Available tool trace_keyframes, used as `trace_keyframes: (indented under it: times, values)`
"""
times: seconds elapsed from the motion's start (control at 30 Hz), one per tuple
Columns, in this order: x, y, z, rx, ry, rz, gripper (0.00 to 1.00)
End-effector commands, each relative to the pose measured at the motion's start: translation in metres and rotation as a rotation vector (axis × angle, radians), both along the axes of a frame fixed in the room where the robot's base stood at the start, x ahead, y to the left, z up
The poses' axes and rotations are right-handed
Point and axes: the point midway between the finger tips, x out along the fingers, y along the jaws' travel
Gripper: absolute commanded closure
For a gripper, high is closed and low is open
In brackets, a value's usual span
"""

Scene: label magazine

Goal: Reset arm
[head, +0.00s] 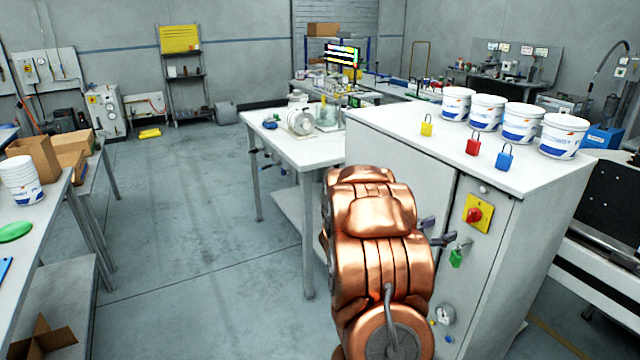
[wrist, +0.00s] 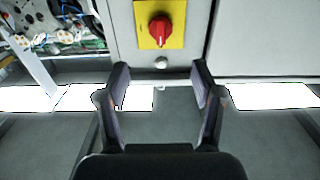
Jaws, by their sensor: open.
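My copper-coloured arm (head: 375,255) rises in the lower middle of the head view, in front of a pale cabinet. My gripper (head: 437,232) shows partly past the arm, close to the cabinet front. In the wrist view my gripper (wrist: 158,88) is open, with its two dark fingers apart and nothing between them. A red rotary switch on a yellow plate (wrist: 160,28) is ahead of the fingers; it also shows in the head view (head: 475,214). A green padlock (head: 456,258) hangs on the cabinet below the switch.
The cabinet top (head: 400,130) holds yellow (head: 427,126), red (head: 473,145) and blue (head: 504,156) padlocks and several white tubs (head: 521,123). A white table (head: 290,150) stands behind my arm. The floor (head: 190,230) at left is clear, beside a bench (head: 55,205).

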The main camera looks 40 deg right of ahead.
Motion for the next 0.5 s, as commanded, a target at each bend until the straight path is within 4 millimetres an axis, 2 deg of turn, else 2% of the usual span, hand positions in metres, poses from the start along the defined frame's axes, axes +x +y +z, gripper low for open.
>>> trace_keyframes:
  times: [0.17, 0.27, 0.37, 0.5]
  values:
    - [0.002, 0.0, 0.0, 0.003, -0.003, 0.005, 0.33]
    - [0.015, 0.004, 0.0, 0.028, -0.023, 0.044, 0.33]
    - [0.048, 0.017, -0.002, 0.093, -0.067, 0.142, 0.33]
    - [0.113, 0.056, -0.005, 0.238, -0.135, 0.35, 0.33]
